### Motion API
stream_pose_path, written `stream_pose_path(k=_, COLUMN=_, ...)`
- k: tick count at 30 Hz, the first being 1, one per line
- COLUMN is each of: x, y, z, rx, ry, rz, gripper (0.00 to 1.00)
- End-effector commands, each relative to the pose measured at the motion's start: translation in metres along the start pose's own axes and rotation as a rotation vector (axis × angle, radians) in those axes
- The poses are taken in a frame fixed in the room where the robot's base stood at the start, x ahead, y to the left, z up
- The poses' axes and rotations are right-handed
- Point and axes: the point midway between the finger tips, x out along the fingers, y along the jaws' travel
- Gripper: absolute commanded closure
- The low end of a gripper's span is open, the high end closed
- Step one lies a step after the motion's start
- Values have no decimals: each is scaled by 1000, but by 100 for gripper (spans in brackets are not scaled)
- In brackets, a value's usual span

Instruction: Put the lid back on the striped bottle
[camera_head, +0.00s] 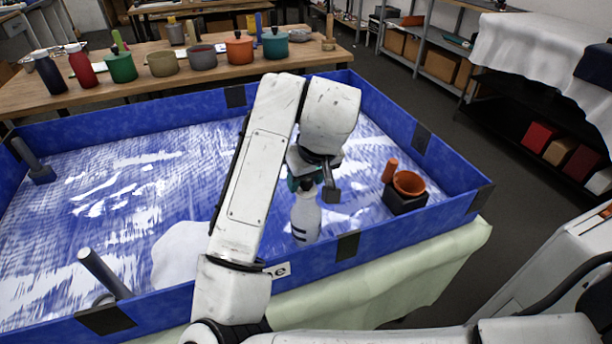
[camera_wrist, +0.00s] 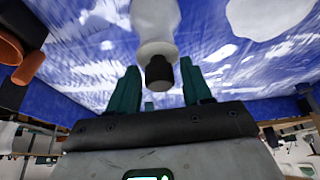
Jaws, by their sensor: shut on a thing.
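The striped bottle (camera_head: 305,220) stands upright in the blue-walled tray, near its front wall in the head view. It is white with dark stripes low down; its white body (camera_wrist: 155,18) also shows at the top of the wrist view. A black lid (camera_wrist: 159,72) is in line with the bottle's neck, between my teal fingers. My gripper (camera_wrist: 160,78) is shut on this lid, at the top of the bottle. In the head view my gripper (camera_head: 306,182) is partly hidden by my arm. Whether the lid is fully seated cannot be told.
A dark block (camera_head: 405,201) with an orange cup (camera_head: 408,183) and an orange peg (camera_head: 390,171) is right of the bottle. The blue tray wall (camera_head: 400,243) runs close in front. Pots and bottles line a wooden table (camera_head: 160,92) behind.

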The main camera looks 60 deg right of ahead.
Motion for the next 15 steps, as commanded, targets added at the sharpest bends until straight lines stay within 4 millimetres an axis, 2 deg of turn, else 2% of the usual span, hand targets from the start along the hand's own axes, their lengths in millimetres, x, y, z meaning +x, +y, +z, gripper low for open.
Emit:
stream_pose_path(k=8, x=0, y=0, z=0, rx=0, ry=1, rz=0, gripper=80)
stream_pose_path(k=9, x=0, y=0, z=0, rx=0, ry=0, rz=-1, gripper=48)
stream_pose_path(k=15, x=0, y=0, z=0, rx=0, ry=0, rz=-1, gripper=29)
